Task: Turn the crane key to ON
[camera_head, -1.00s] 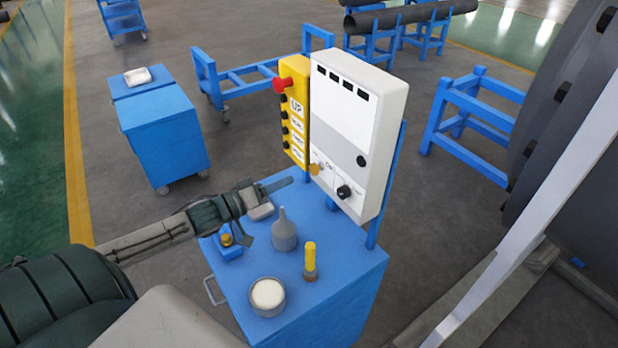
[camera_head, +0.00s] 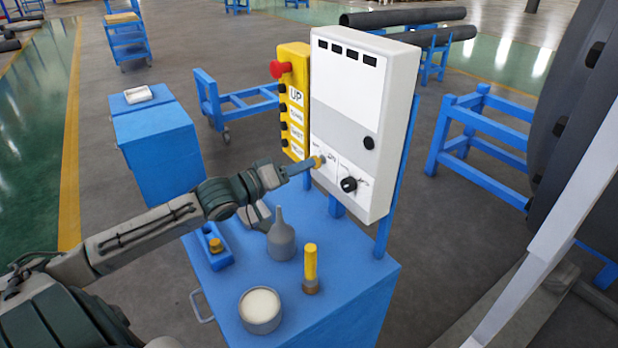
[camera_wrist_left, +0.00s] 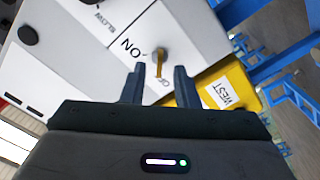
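The brass-coloured crane key (camera_head: 319,161) sits in the lower left of the white control box's face. In the left wrist view the key (camera_wrist_left: 159,62) stands out from its round lock, near the ON label (camera_wrist_left: 131,46), which appears upside down. My left gripper (camera_head: 312,164) is at the key. In the left wrist view its two fingers (camera_wrist_left: 159,82) are spread, with the key between and just beyond their tips and visible gaps on both sides. Contact is not visible. My right gripper is not in view.
The white control box (camera_head: 361,95) has a black selector knob (camera_head: 349,184) right of the key. A yellow button pendant (camera_head: 293,110) hangs to its left. Below, the blue cart (camera_head: 330,270) carries a grey funnel-topped bottle (camera_head: 281,240), a yellow-handled tool (camera_head: 310,265) and a round tin (camera_head: 260,308).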

